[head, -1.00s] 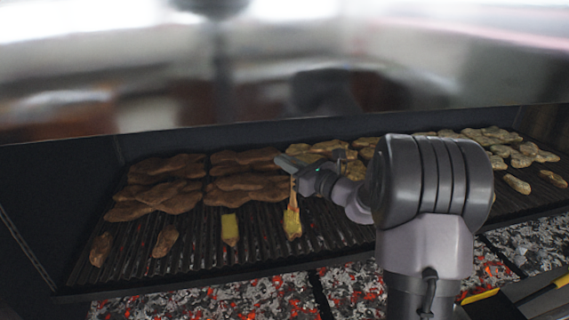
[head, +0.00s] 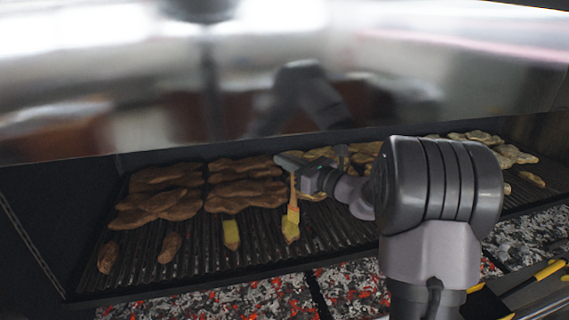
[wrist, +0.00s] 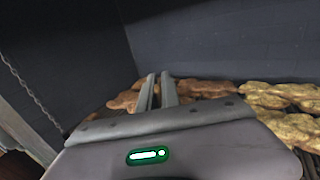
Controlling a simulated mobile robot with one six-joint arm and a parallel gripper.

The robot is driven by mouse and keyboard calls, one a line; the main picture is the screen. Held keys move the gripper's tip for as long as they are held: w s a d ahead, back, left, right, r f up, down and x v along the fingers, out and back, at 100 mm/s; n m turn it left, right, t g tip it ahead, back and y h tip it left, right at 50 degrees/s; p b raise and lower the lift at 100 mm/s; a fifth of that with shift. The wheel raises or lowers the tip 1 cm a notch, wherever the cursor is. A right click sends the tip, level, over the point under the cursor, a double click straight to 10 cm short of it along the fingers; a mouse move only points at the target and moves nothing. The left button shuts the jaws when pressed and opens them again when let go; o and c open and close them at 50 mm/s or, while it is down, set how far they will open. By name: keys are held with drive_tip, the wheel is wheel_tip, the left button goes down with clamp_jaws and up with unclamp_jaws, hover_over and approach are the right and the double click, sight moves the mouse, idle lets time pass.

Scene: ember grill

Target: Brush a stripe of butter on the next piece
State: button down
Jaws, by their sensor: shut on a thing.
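My gripper (head: 291,164) is shut on a brush (head: 293,190) that hangs down from its jaws. The lower end of the brush is at a small piece (head: 291,233) at the front of the grate, which shows yellow on top; whether the bristles touch it I cannot tell. To its left a small piece (head: 231,236) has a yellow stripe. Two plain brown pieces (head: 170,247) and (head: 107,258) lie further left. In the wrist view the jaws (wrist: 158,88) are close together, and the brush is hidden.
Larger brown pieces (head: 160,208) cover the back left of the grate (head: 200,262), with paler ones (head: 485,140) to the right. Glowing coals (head: 250,298) lie in front and below. The shiny hood (head: 100,90) hangs above. Yellow-marked tools (head: 540,275) lie at the lower right.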

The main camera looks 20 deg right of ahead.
wheel_tip(320, 180, up, 3)
drive_tip(key=shift+f+p, duration=0.2)
drive_tip(key=shift+p, duration=0.5)
